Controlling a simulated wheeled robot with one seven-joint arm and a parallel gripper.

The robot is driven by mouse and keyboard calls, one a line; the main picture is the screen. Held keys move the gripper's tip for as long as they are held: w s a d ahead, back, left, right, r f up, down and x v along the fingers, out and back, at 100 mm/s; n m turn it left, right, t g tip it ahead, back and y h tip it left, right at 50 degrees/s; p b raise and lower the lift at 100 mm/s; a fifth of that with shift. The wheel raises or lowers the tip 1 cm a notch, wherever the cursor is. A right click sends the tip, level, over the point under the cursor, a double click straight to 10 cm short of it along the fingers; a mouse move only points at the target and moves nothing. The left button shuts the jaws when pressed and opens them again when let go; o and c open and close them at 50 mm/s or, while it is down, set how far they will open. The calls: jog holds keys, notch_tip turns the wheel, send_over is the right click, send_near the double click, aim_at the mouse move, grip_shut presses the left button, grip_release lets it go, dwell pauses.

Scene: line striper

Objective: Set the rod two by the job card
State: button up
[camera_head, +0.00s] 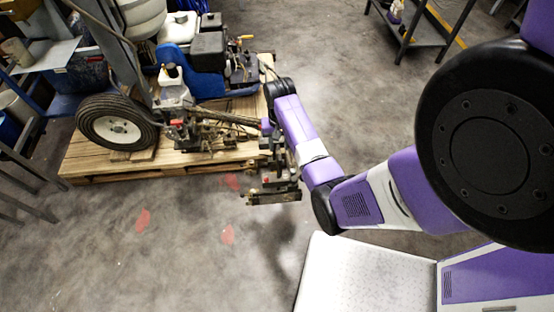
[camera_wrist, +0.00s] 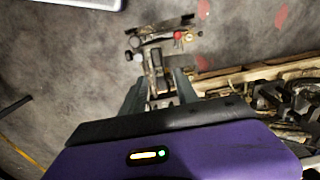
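The line striper (camera_head: 207,50), a blue machine with a rubber wheel, stands on a wooden pallet. Its metal rod and clamp assembly (camera_head: 272,185) reaches past the pallet's right front corner. That assembly, with a red knob and a brass-coloured round part, also shows in the wrist view (camera_wrist: 155,52). My gripper (camera_wrist: 160,84) has its two dark fingers apart, with part of the assembly showing between them. I cannot tell whether they touch it. In the head view my gripper is hard to make out beside the assembly. I cannot tell which rod is rod two, and I see no job card.
The pallet (camera_head: 115,178) and wheel (camera_head: 117,121) lie left of my arm. A metal rack (camera_head: 32,187) stands at the left edge and a grey shelf table (camera_head: 420,30) at the top right. The concrete floor in front is open, with faded red marks (camera_head: 142,220).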

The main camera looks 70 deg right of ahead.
aim_at(279, 157)
jog(key=shift+s+a+f, duration=0.1)
jog(key=shift+a+f, duration=0.1)
jog(key=shift+f, duration=0.1)
jog(key=shift+f+b, duration=0.5)
jog(key=shift+f, duration=3.1)
grip_shut()
